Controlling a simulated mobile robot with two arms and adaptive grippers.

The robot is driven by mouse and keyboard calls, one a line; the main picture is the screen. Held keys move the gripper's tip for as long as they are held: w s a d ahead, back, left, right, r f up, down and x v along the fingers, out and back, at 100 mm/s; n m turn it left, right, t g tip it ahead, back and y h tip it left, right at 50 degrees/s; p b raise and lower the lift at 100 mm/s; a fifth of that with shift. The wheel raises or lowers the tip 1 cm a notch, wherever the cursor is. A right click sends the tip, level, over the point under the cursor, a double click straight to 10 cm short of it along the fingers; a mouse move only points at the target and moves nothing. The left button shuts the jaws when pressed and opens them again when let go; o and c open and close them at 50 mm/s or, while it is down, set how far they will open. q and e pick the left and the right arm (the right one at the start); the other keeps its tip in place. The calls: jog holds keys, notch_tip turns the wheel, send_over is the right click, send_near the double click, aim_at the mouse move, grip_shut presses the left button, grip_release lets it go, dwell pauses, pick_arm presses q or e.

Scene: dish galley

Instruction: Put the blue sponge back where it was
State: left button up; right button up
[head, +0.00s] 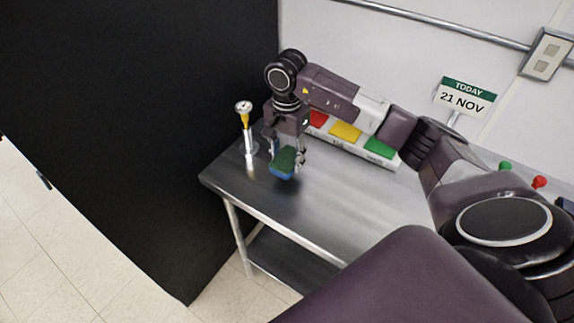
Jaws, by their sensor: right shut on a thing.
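My right gripper (286,148) points down over the left part of the steel table and is shut on a sponge (283,168). The sponge is blue on its lower part and green on top. I cannot tell whether its underside touches the table. Behind it a white holder (351,149) with labels on its front carries a red piece (318,119), a yellow piece (345,131) and a green piece (380,147). My right forearm hides part of this holder. My left gripper is out of view.
A slim upright gauge (246,125) with a round white head and yellow neck stands left of the gripper. A tall black panel (140,120) borders the table (330,215) on the left. A date sign (464,97) stands behind. The table's front middle is clear.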

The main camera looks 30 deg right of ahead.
aim_at(287, 168)
notch_tip(287, 168, down, 4)
jog(key=shift+f+p, duration=0.25)
jog(key=shift+p, duration=0.3)
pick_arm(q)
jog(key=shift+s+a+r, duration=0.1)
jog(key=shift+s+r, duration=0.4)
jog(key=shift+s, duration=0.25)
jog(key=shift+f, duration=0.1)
pick_arm(e)
jog(key=shift+f, duration=0.1)
jog(key=o, duration=0.7)
jog(key=shift+c, duration=0.2)
jog(key=o, duration=0.4)
jog(key=shift+o, duration=0.2)
